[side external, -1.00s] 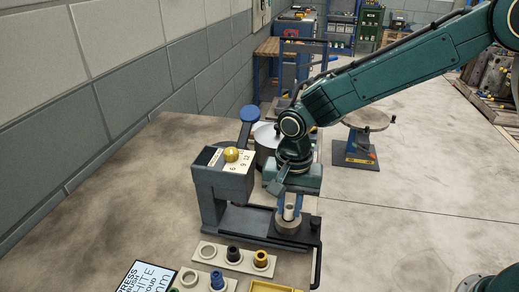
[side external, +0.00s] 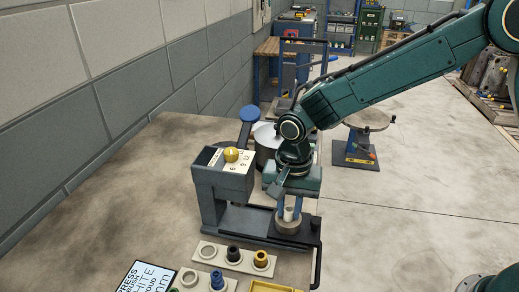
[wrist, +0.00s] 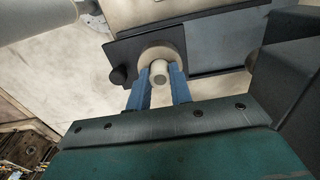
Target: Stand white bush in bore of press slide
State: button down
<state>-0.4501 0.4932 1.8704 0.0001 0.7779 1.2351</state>
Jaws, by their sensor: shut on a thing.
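My gripper (side external: 289,214) has blue fingers shut on the white bush (side external: 288,213), a small pale upright cylinder. The bush is right over the round beige seat (side external: 288,226) of the press slide (side external: 254,222). In the wrist view, the bush (wrist: 159,73) sits between the two fingertips (wrist: 160,82), with the ring-shaped seat (wrist: 156,50) behind it. The bore is hidden by the bush and fingers, so I cannot tell whether the bush's lower end is inside it.
A pale pot (side external: 266,142) stands close behind. A dark knob (wrist: 119,75) sits beside the seat.

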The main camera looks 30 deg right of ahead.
jog(key=shift+f, duration=0.25)
jog(key=c, duration=0.8)
grip_release()
jog(key=shift+o, duration=0.2)
jog(key=shift+r, duration=0.1)
jog(key=shift+r, duration=3.65)
